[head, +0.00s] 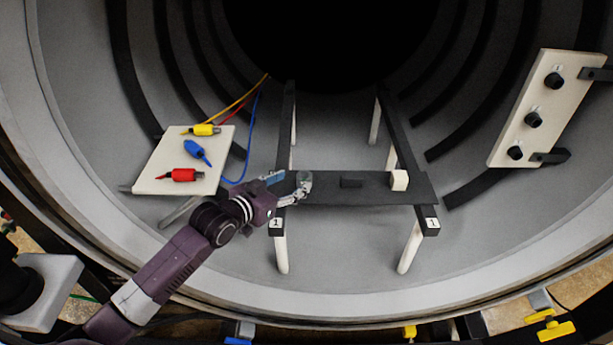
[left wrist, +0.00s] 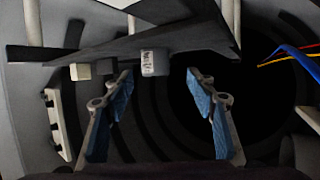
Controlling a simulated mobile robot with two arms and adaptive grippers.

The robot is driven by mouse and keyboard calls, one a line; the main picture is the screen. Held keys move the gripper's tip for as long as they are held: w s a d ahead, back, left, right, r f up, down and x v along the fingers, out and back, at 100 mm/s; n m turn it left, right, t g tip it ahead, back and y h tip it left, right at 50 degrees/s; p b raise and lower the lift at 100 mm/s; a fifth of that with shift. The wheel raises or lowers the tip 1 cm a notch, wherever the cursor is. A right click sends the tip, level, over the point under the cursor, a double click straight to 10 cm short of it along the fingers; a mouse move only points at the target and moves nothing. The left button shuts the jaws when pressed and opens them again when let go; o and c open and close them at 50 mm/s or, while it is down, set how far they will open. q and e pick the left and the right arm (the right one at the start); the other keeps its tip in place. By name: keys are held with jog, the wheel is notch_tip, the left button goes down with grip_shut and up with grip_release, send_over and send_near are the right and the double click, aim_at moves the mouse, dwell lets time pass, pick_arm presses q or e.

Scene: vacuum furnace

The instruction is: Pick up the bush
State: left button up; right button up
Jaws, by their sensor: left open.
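Two small blocks sit on the dark shelf plate (head: 330,197); I cannot tell for sure which is the bush. My right gripper is not in view.
Two dark rails on pale posts (head: 409,247) carry the plate inside the round furnace chamber. A white panel (head: 152,175) with yellow, blue and red plugs and cables stands at left. A white panel with black knobs (head: 535,120) is at right.

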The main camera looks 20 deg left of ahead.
aim_at(303, 176)
pick_arm(q)
jog(key=shift+w+d+p, duration=0.35)
jog(key=shift+w+p, duration=0.1)
jog(key=shift+w, duration=0.15)
jog(key=shift+p+x, duration=0.35)
jog(key=shift+x, duration=0.45)
jog(key=x, duration=0.2)
jog(key=shift+w+d+f, duration=0.15)
jog(key=shift+w+d, duration=0.1)
jog(key=shift+w, duration=0.15)
jog(key=c, duration=1.4)
grip_shut()
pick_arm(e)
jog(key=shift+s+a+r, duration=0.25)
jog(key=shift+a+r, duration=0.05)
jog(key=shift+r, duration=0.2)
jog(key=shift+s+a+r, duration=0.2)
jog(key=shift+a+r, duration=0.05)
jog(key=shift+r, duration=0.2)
